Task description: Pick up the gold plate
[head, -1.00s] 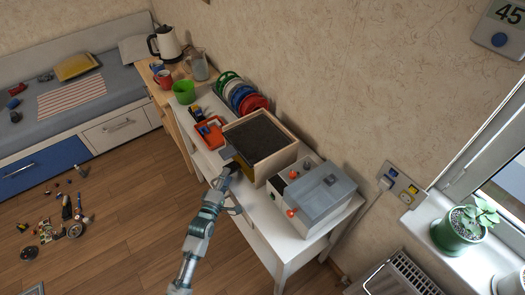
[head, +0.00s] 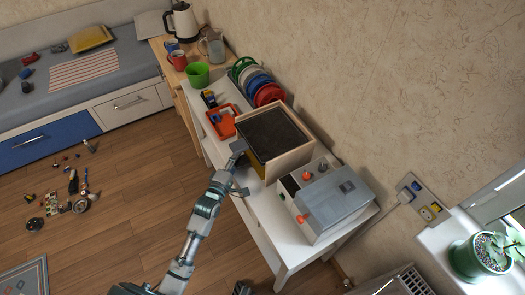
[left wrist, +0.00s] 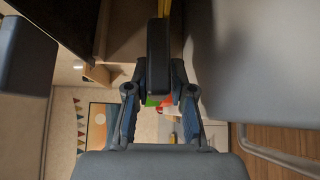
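The gold plate (head: 252,161) shows in the head view as a gold surface at the left side of the dark-topped wooden box (head: 287,160) on the white table. In the left wrist view a thin yellow strip (left wrist: 164,9) shows just past the fingertips. My left gripper (head: 237,160) is at the left side of the box, close to the gold surface. In the left wrist view its fingers (left wrist: 158,58) come close together, but I cannot tell whether the gold lies between them. My right gripper is not clearly seen.
A grey-lidded box (head: 335,205) with red knobs stands at the table's near end. The wall borders the right. Small items lie on the floor (head: 130,215) at left.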

